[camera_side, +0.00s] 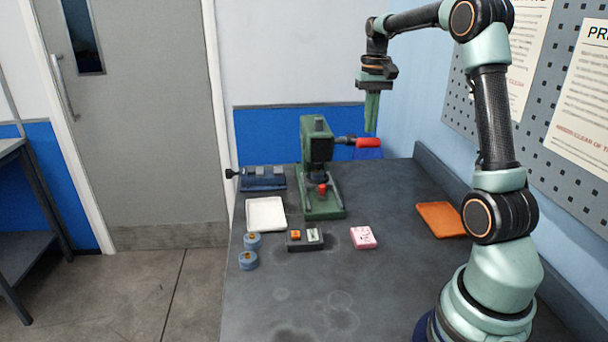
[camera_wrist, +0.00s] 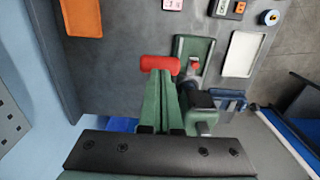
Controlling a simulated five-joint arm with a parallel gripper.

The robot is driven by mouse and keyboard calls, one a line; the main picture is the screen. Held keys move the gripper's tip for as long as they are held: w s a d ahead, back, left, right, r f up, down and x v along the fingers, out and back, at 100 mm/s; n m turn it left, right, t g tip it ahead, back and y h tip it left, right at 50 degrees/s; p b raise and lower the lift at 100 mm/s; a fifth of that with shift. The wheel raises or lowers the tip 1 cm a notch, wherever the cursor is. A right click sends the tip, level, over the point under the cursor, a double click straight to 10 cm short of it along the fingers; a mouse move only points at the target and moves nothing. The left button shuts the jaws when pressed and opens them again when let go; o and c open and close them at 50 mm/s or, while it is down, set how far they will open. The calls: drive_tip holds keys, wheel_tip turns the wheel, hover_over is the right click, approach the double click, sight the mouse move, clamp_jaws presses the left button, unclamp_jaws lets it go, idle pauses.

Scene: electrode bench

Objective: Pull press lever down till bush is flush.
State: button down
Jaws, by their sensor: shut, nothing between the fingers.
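The green arbor press (camera_side: 316,150) stands upright at the back of the bench. Its lever sticks out to the right, about level, with a red grip (camera_side: 368,143). My gripper (camera_side: 371,128) points down with its green fingers shut and empty, the tips just above the red grip. In the wrist view the fingers (camera_wrist: 160,78) lie together and the red grip (camera_wrist: 160,64) shows just past their tips. I cannot tell whether they touch it. A small red piece (camera_side: 322,188) sits under the ram on the press base; it also shows in the wrist view (camera_wrist: 196,67). Its seating is too small to judge.
In front of the press are a white tray (camera_side: 252,216), two blue-grey pots (camera_side: 248,262), a dark control box (camera_side: 305,243) and a pink block (camera_side: 362,238). A blue vise (camera_side: 262,181) is behind left. An orange tray (camera_side: 441,219) lies right. The front bench is clear.

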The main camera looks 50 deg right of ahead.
sight(369, 140)
drive_tip(key=shift+f, duration=0.75)
drive_tip(key=shift+f, duration=0.15)
drive_tip(key=shift+s+a+f, duration=0.15)
drive_tip(key=shift+f, duration=0.6)
drive_tip(key=shift+s+a+f, duration=0.1)
drive_tip(key=shift+f, duration=0.6)
drive_tip(key=shift+f, duration=0.1)
drive_tip(key=shift+s+a+f, duration=0.1)
drive_tip(key=shift+f, duration=1.45)
